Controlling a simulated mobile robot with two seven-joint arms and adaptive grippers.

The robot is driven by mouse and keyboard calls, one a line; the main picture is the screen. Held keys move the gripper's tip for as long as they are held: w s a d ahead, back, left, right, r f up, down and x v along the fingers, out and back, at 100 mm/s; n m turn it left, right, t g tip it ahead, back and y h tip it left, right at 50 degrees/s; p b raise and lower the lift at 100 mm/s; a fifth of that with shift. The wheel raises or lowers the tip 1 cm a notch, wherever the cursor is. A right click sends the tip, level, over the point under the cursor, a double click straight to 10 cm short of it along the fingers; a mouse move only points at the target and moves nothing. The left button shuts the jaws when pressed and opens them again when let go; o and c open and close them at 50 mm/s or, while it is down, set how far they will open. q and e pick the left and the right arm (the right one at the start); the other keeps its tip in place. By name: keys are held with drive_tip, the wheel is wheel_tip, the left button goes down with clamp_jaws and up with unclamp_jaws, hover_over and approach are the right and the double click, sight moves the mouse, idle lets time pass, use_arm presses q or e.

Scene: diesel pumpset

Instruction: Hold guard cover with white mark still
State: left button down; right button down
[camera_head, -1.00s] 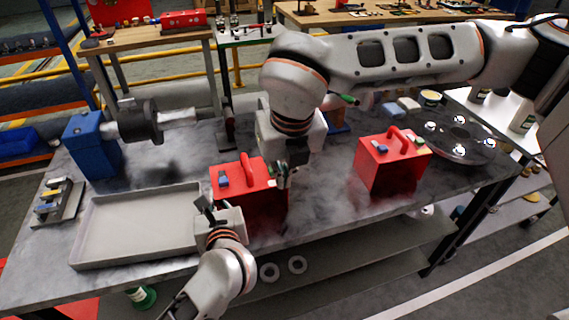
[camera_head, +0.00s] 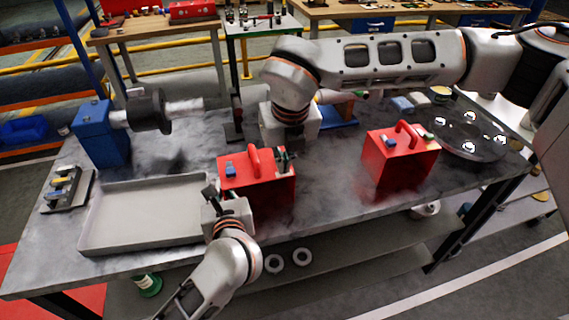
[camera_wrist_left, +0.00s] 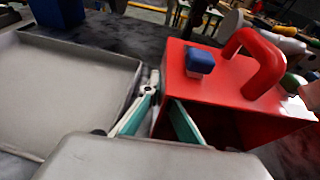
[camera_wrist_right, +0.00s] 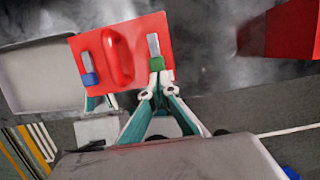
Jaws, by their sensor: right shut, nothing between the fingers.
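A red guard cover (camera_head: 262,192) with a top handle (camera_head: 254,161) stands at the table's front edge, right of the tray. No white mark is clear on it. Its blue block (camera_wrist_left: 200,62) shows in the left wrist view and its green block (camera_wrist_right: 157,63) in the right wrist view. My left gripper (camera_wrist_left: 163,92) is open at the cover's near left edge; finger contact is unclear. My right gripper (camera_head: 284,158) is shut and empty, its tips (camera_wrist_right: 158,84) close by the green block. A second red cover (camera_head: 398,160) stands to the right, clear of both grippers.
A shallow grey tray (camera_head: 140,244) lies left of the cover. A blue vise-like block (camera_head: 101,135) with a shaft stands behind it. A round dark plate (camera_head: 468,140) is at the right. The table between the two covers is free.

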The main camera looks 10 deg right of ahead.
drive_tip(key=shift+w+a, duration=0.15)
drive_tip(key=shift+w, duration=0.55)
drive_tip(key=shift+w+a, duration=0.1)
drive_tip(key=shift+w, duration=0.55)
drive_tip(key=shift+s, duration=0.1)
drive_tip(key=shift+s+d, duration=0.1)
drive_tip(key=shift+s, duration=0.2)
drive_tip(key=s, duration=0.2)
drive_tip(key=s+r, duration=0.1)
drive_tip(key=shift+s+d, duration=0.25)
drive_tip(key=v, duration=0.9)
use_arm(q)
drive_tip(key=c, duration=2.2)
unclamp_jaws()
